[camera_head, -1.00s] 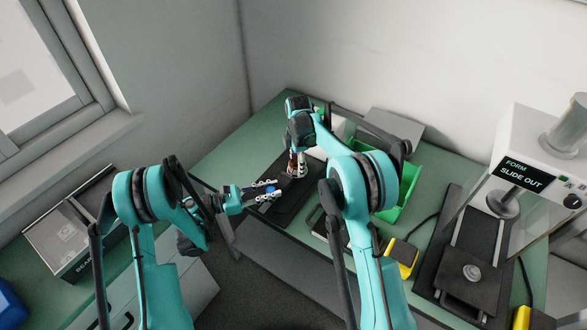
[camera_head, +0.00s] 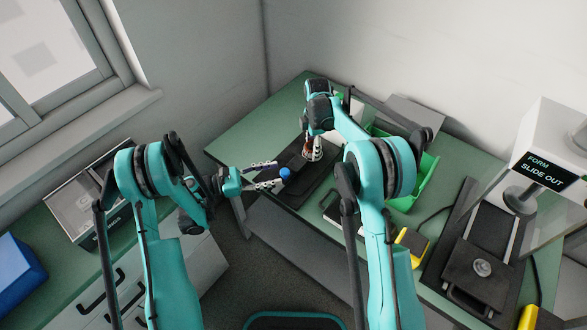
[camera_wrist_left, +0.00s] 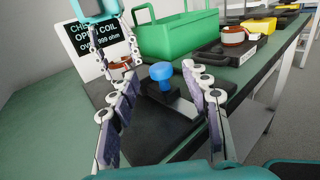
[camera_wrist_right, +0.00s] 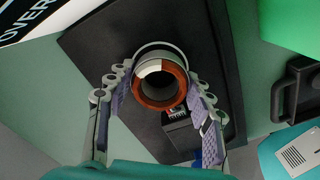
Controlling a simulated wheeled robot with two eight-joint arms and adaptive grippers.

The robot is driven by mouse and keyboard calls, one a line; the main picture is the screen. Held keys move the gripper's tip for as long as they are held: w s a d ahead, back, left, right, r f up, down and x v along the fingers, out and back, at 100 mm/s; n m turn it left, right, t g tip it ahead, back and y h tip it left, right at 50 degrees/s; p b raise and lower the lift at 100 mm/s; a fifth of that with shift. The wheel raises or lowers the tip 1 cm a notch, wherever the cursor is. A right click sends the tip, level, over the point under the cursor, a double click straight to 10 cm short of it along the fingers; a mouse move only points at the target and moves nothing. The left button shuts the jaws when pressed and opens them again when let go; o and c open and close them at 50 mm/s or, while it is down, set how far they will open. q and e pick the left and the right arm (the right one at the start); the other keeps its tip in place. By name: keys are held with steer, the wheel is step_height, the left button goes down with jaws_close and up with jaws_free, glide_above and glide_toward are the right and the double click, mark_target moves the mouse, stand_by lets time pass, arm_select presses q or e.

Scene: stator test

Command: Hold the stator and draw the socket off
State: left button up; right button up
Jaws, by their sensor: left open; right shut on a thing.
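The stator (camera_wrist_right: 140,97), a ring with copper windings and a pale rim, stands on a dark fixture plate (camera_wrist_right: 95,50). My right gripper (camera_head: 313,150) is shut on it, one finger on each side. The blue knob (camera_wrist_left: 161,74), apparently the socket's handle, stands on a dark block in front of the stator. A small block with terminals (camera_wrist_right: 177,114) sits right beside the stator; whether they touch is unclear. My left gripper (camera_wrist_left: 160,80) is open, its fingers apart on both sides of the knob and not touching it. The knob also shows beyond the left fingertips in the head view (camera_head: 285,173).
A green bin (camera_head: 424,175) is behind the right arm. A display panel (camera_wrist_left: 85,48) reads open coil. A yellow-marked unit (camera_head: 411,240) and a press marked slide out (camera_head: 548,168) stand right. The green table's front edge runs beneath my left gripper.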

steer(key=o, duration=1.5)
arm_select(q)
steer(key=v, duration=0.7)
steer(key=shift+a, duration=0.2)
steer(key=shift+s, duration=0.1)
arm_select(e)
steer(key=shift+r, duration=0.1)
step_height(320, 180, up, 12)
steer(key=shift+f, duration=0.1)
